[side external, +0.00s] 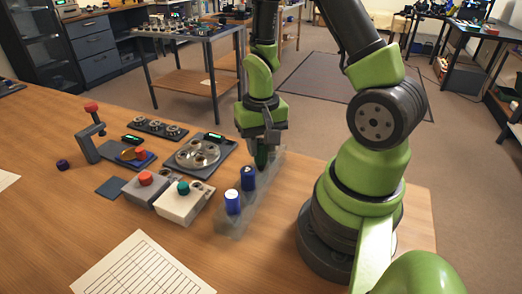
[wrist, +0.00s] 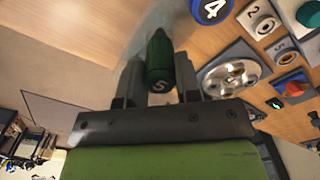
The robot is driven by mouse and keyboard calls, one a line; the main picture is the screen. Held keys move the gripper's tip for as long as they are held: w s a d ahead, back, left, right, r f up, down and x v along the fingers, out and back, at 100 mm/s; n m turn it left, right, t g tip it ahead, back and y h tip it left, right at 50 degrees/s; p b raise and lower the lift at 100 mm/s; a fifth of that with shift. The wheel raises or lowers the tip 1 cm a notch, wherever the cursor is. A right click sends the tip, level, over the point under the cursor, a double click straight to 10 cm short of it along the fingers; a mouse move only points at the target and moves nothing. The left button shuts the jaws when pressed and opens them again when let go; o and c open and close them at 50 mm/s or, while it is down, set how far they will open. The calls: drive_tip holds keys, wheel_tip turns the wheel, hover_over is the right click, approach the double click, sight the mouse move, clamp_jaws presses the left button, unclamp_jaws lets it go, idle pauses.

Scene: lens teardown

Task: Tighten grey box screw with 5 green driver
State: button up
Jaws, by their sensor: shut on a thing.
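My gripper (side external: 264,144) is shut on the green driver (side external: 261,158), above the far end of the clear rack (side external: 233,225). In the wrist view the driver (wrist: 160,62) stands between my two fingers, with a 5 on its end. Whether it still sits in the rack is unclear. The grey box (side external: 147,187), with a red knob (side external: 145,178), is left of the rack beyond a cream box.
Two blue-and-white drivers (side external: 248,178) (side external: 232,201) stand in the rack. The cream box (side external: 185,207) has a teal knob. A tray with a round metal plate (side external: 198,154), smaller trays (side external: 160,129) and a clamp stand (side external: 92,132) lie beyond. A ruled sheet (side external: 140,268) lies in front.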

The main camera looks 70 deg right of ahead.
wheel_tip(320, 180, up, 6)
drive_tip(key=shift+r, duration=0.1)
drive_tip(key=shift+w+r, duration=0.1)
drive_tip(key=shift+r, duration=0.25)
drive_tip(key=shift+w+r, duration=0.2)
drive_tip(key=shift+w, duration=0.05)
drive_tip(key=w+a+f+m, duration=0.2)
drive_tip(key=w+a+m, duration=0.2)
drive_tip(key=w+m, duration=0.65)
drive_tip(key=w+a+f+m, duration=0.2)
drive_tip(key=w+a+m, duration=0.3)
drive_tip(key=w+m, duration=0.55)
wheel_tip(320, 180, down, 4)
drive_tip(key=n, duration=2)
drive_tip(key=shift+s+d+n, duration=0.1)
drive_tip(key=shift+n, duration=0.2)
